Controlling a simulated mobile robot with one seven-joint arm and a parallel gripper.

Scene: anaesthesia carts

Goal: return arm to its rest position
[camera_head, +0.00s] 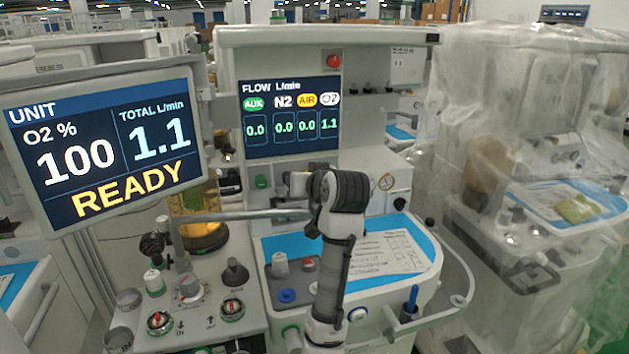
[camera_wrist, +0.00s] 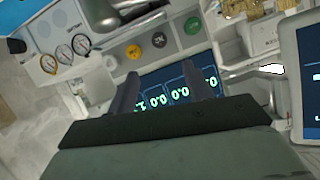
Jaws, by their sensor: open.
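My arm (camera_head: 335,265) rises in front of the middle anaesthesia cart (camera_head: 400,290), bent at a dark joint just below the flow display (camera_head: 290,115). In the head view the gripper's fingers are hard to make out near the arm's upper end. In the wrist view my gripper (camera_wrist: 161,85) is open and empty, with its two dark fingers apart. The flow display (camera_wrist: 175,90) shows between and beyond the fingers, tilted and upside down. I cannot tell the exact gap between the fingers and the cart's front.
A monitor (camera_head: 105,145) reading READY stands at the left. A plastic-covered cart (camera_head: 540,150) stands at the right. Gauges (camera_wrist: 63,50) and coloured knobs (camera_wrist: 160,40) show near the fingers in the wrist view.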

